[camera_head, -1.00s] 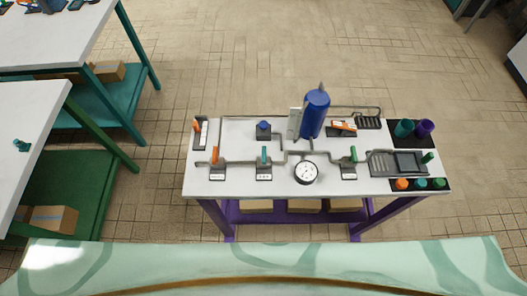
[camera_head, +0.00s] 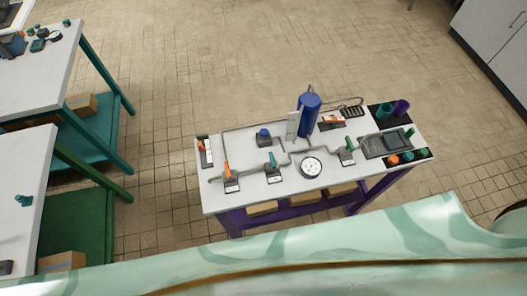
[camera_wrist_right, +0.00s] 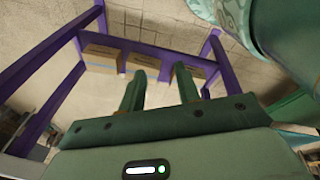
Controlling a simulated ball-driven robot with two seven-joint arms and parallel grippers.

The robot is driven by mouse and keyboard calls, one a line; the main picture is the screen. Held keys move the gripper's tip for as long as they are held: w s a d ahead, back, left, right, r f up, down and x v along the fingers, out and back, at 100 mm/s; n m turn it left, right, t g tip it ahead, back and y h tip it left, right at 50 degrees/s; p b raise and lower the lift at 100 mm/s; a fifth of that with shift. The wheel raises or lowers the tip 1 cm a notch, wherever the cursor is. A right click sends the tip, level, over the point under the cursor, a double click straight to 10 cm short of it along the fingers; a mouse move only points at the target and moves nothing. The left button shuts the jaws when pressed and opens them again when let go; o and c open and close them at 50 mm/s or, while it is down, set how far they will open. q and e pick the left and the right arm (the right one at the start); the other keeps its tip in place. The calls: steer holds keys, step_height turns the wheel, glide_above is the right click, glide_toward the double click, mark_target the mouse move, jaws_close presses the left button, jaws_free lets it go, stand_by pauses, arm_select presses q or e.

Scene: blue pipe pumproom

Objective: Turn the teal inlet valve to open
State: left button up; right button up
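The teal valve handle (camera_head: 272,160) stands on a small dark base with a white label, in the front pipe run on the white table (camera_head: 240,200). An orange handle (camera_head: 227,171) is to its left and a green handle (camera_head: 349,143) to its right. My right gripper (camera_wrist_right: 160,72) shows only in the right wrist view. Its two green fingers are apart with nothing between them, and the purple table frame and boxes lie beyond. No gripper touches a valve in the head view. My left gripper is in neither view.
A round gauge (camera_head: 311,167) and a blue tank (camera_head: 306,115) stand right of the teal handle. A black mat with cups and knobs is at the right end. Other tables (camera_head: 35,75) stand at left. Tiled floor (camera_head: 190,60) is clear behind.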

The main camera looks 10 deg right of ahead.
steer(key=w+a+r+t+h+p, duration=0.1)
steer(key=w+r+p, duration=0.4)
steer(key=r, duration=0.9)
steer(key=w+r+t+p, duration=0.1)
steer(key=w+r+p, duration=0.35)
steer(key=r, duration=0.85)
steer(key=w+a+r+t+h+p, duration=0.1)
steer(key=w+r+p, duration=0.4)
steer(key=r, duration=0.9)
steer(key=m+g+y, duration=0.2)
steer(key=m+g, duration=0.3)
steer(key=g, duration=0.1)
glide_above(272, 159)
step_height(272, 159, down, 5)
step_height(272, 159, down, 15)
steer(key=b, duration=0.7)
steer(key=shift+f, duration=0.15)
